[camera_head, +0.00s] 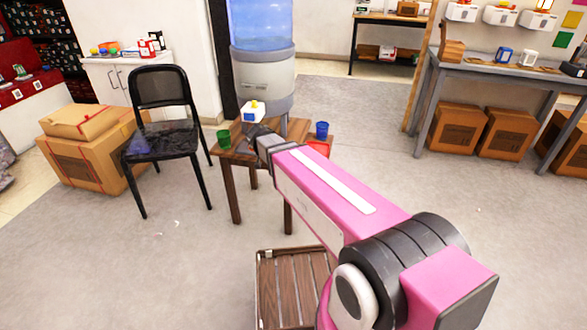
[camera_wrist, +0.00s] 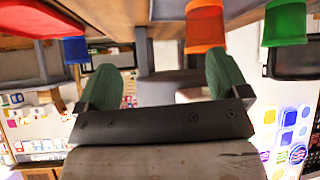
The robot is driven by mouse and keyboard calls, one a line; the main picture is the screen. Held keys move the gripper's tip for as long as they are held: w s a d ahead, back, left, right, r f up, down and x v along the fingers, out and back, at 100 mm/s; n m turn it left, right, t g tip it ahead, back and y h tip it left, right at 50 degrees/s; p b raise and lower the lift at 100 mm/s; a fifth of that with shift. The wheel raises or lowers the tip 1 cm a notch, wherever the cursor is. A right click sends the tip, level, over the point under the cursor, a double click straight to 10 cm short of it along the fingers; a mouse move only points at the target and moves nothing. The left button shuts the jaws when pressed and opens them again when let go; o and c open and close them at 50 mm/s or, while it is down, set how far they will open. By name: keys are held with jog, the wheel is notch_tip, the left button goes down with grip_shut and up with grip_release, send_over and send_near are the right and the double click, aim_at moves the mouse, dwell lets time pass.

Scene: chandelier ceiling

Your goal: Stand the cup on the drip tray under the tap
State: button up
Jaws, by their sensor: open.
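My gripper (camera_wrist: 162,68) is open and empty, its two green fingers apart. In the head view it is at the end of my pink arm, over the small wooden table. The wrist view is upside down. It shows an orange cup (camera_wrist: 205,28) beyond the fingers, a green cup (camera_wrist: 284,24) to the right and a blue cup (camera_wrist: 75,49) to the left, all apart from the fingers. In the head view the green cup (camera_head: 223,138) and blue cup (camera_head: 321,130) stand on the table; the orange cup cannot be made out. The water dispenser (camera_head: 264,75) stands behind; its tap and drip tray cannot be made out.
The wooden table (camera_head: 233,158) also bears a red tray (camera_head: 319,147) at right. A white box with a yellow top (camera_head: 253,114) is at the table's back. A black chair (camera_head: 160,140) stands left, a wooden crate (camera_head: 290,262) in front. Open floor lies around.

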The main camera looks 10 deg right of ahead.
jog(key=s+d+f+g, duration=0.4)
jog(key=s+d, duration=0.5)
jog(key=s, duration=0.2)
jog(key=s+d+f+n+g+y, duration=0.1)
jog(key=s+d+f+g, duration=0.3)
jog(key=s+d, duration=0.5)
jog(key=shift+s+d+f+g+y, duration=0.3)
jog(key=shift+s+g, duration=0.4)
jog(key=shift+s, duration=0.2)
